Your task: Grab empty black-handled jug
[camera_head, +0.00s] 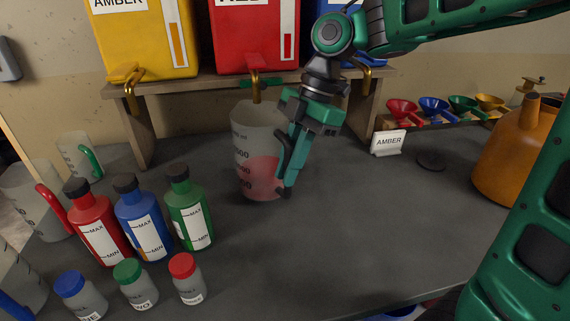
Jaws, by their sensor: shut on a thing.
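A translucent measuring jug (253,140) with dark markings stands on the grey worktop below the red drum's tap. Its lower part shows pinkish red, which looks like liquid inside. My green gripper (288,180) points down at the jug's right side and is shut on its handle. The handle is mostly hidden by the fingers; a dark curved part shows there, but I cannot tell handle from finger clearly. The jug looks upright, with its base at or very near the worktop.
Red, blue and green bottles (188,205) and several small capped jars (187,279) stand at front left. Jugs with green (75,150), red and blue handles are at far left. The drum shelf (200,82) is close behind. An orange can (513,150) stands right; the middle worktop is clear.

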